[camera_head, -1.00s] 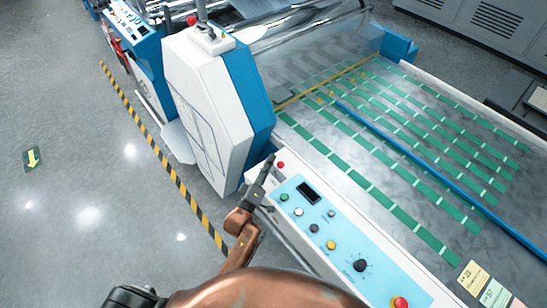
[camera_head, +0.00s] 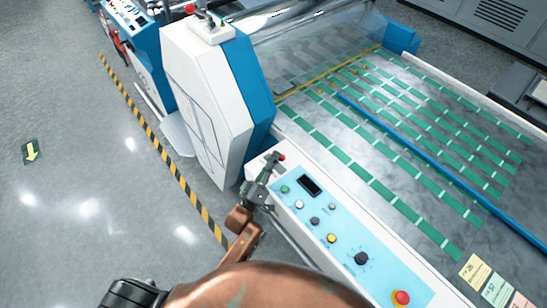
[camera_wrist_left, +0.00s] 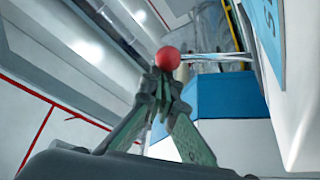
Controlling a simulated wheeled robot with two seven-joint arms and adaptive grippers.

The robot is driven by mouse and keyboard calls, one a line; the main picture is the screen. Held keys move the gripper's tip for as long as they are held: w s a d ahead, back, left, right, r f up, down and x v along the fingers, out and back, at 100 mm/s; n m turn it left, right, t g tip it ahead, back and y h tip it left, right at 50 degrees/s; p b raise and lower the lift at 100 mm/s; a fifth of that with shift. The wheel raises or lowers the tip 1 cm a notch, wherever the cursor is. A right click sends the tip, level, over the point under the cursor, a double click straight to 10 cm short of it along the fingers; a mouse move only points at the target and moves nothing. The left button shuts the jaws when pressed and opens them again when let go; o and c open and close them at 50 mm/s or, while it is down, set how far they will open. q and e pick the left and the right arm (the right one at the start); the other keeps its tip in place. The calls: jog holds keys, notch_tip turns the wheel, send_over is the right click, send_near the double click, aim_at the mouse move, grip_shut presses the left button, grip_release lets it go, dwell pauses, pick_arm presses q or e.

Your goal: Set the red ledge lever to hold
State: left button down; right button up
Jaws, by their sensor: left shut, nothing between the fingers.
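The red ledge lever shows as a small red ball knob (camera_head: 282,157) at the far end of the white console ledge, close by the control panel. Its stem and marked positions are hidden or too small to read. My left gripper (camera_head: 272,161) is shut and empty, its tips just left of the red knob. In the left wrist view the red knob (camera_wrist_left: 168,59) appears right at the end of the closed fingertips (camera_wrist_left: 160,80). I cannot tell whether they touch. My right gripper is not in view.
The light-blue control panel (camera_head: 322,222) has several buttons and a red mushroom button (camera_head: 401,298). A white and blue machine housing (camera_head: 205,100) stands just beyond the gripper. A yellow-black floor stripe (camera_head: 165,158) runs along the left; the grey floor there is clear.

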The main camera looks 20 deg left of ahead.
pick_arm(q)
jog(key=s+a+p, duration=0.2)
jog(key=s+a, duration=0.2)
jog(key=s, duration=0.4)
jog(key=shift+a+f, duration=0.25)
jog(key=shift+a, duration=0.15)
dwell(0.5)
